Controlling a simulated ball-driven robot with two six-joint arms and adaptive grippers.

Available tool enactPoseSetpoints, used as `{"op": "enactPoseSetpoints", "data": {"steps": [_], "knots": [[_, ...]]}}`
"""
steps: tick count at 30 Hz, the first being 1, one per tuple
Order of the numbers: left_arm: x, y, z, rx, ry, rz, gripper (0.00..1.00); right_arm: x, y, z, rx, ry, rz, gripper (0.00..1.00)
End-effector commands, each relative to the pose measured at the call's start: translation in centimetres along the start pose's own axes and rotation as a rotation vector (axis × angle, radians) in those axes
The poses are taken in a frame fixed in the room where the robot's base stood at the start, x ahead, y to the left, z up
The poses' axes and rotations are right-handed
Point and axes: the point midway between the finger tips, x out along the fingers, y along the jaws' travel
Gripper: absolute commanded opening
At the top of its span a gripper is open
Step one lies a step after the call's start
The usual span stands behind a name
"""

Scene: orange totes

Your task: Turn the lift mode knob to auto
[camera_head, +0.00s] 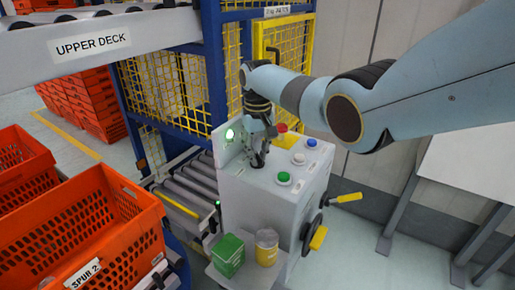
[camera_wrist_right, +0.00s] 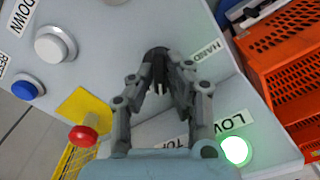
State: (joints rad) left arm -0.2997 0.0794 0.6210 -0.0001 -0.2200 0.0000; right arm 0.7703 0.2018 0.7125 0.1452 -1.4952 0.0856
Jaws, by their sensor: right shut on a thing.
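The black lift mode knob (camera_wrist_right: 155,54) sits on the sloped top of the grey control box (camera_head: 243,200). My right gripper (camera_head: 260,160) reaches down to it, and in the right wrist view its fingers (camera_wrist_right: 160,82) are shut on the knob from both sides. A HAND label (camera_wrist_right: 205,48) lies just right of the knob in that view. Another label beside the fingers is partly hidden, so I cannot read it in full. The fingers hide much of the knob, and I cannot tell which way it points. My left gripper is not in view.
Near the knob are a red button (camera_head: 282,128) on yellow, a blue button (camera_head: 311,143), a white button (camera_head: 298,158), a green button (camera_head: 284,177) and a lit green lamp (camera_wrist_right: 236,150). Orange totes (camera_head: 90,225) stand left. A yellow-handled wheel (camera_head: 318,238) is on the box's side.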

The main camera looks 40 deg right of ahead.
Motion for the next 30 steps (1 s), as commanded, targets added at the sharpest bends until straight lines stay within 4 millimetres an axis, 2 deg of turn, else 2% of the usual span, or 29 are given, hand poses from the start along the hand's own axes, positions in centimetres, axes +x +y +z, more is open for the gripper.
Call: {"op": "enactPoseSetpoints", "data": {"steps": [10, 26, 27, 30], "knots": [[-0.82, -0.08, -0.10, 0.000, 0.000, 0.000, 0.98, -0.18, -0.02, -0.16, 0.144, 0.005, -0.001, 0.00], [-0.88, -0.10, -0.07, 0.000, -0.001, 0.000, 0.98, -0.15, 0.00, -0.20, 0.172, 0.006, -0.001, 0.00], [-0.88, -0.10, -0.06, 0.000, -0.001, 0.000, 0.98, -0.16, 0.00, -0.20, 0.172, 0.006, -0.001, 0.17], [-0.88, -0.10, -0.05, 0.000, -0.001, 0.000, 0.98, -0.14, 0.01, -0.17, 0.172, 0.005, -0.001, 0.30]]}}
